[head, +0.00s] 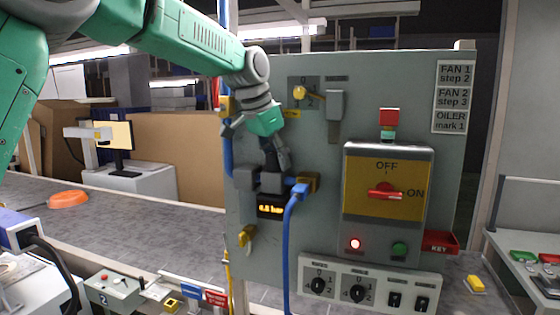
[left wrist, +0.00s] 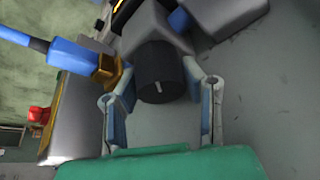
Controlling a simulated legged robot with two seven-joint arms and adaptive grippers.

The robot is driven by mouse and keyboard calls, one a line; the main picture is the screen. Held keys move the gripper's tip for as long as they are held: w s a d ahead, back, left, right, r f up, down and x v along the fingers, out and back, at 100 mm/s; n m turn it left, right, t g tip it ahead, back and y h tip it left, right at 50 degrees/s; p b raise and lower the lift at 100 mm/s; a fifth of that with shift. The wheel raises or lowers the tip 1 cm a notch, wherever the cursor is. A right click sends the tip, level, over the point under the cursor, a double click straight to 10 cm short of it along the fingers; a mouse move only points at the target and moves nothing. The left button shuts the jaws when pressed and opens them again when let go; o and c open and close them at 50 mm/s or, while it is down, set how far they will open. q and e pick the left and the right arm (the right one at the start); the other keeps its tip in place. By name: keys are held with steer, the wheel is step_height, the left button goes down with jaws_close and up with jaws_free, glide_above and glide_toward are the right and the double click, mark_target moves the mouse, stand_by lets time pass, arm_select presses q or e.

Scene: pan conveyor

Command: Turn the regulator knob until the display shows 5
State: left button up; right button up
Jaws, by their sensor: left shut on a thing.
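The regulator (head: 246,179) is a grey block on the panel, with a small display (head: 270,208) below it. The display shows yellow text that looks like 4.8 bar, but the first digits are too small to be sure of. The regulator knob (left wrist: 162,86) is a dark cylinder with a short white mark, seen in the left wrist view. My left gripper (head: 275,158) reaches down to the regulator from above; in the left wrist view its fingers (left wrist: 158,70) stand on both sides of the knob, shut on it. The knob is largely hidden in the head view. My right gripper is not in view.
A blue hose (head: 289,245) with a blue fitting leaves the regulator's right side and hangs down. The yellow switch box (head: 405,207) with a red handle stands to the right. Selector switches (head: 318,285) sit below. A label sheet (head: 454,97) is at upper right.

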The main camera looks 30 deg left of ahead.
arm_select(q)
steer(key=shift+s+f, duration=0.15)
steer(key=shift+f, duration=0.15)
steer(key=o, duration=1.1)
steer(key=shift+s+a, duration=0.1)
steer(key=shift+o, duration=0.2)
steer(key=shift+s+a+r, duration=0.15)
steer(key=shift+r, duration=0.05)
steer(key=shift+n, duration=0.3)
steer(key=n, duration=0.1)
steer(key=n+y, duration=0.1)
steer(key=n, duration=0.1)
steer(key=shift+w+y, duration=0.25)
steer(key=shift+y, duration=0.05)
steer(key=n, duration=0.2)
steer(key=n+y, duration=0.1)
steer(key=n, duration=0.1)
steer(key=n+y, duration=0.1)
steer(key=n, duration=0.1)
steer(key=shift+d+r+g, duration=0.1)
steer(key=shift+d+g, duration=0.2)
steer(key=v, duration=1.3)
steer(key=shift+d+r+n+b, duration=0.15)
steer(key=shift+r+n+b, duration=0.25)
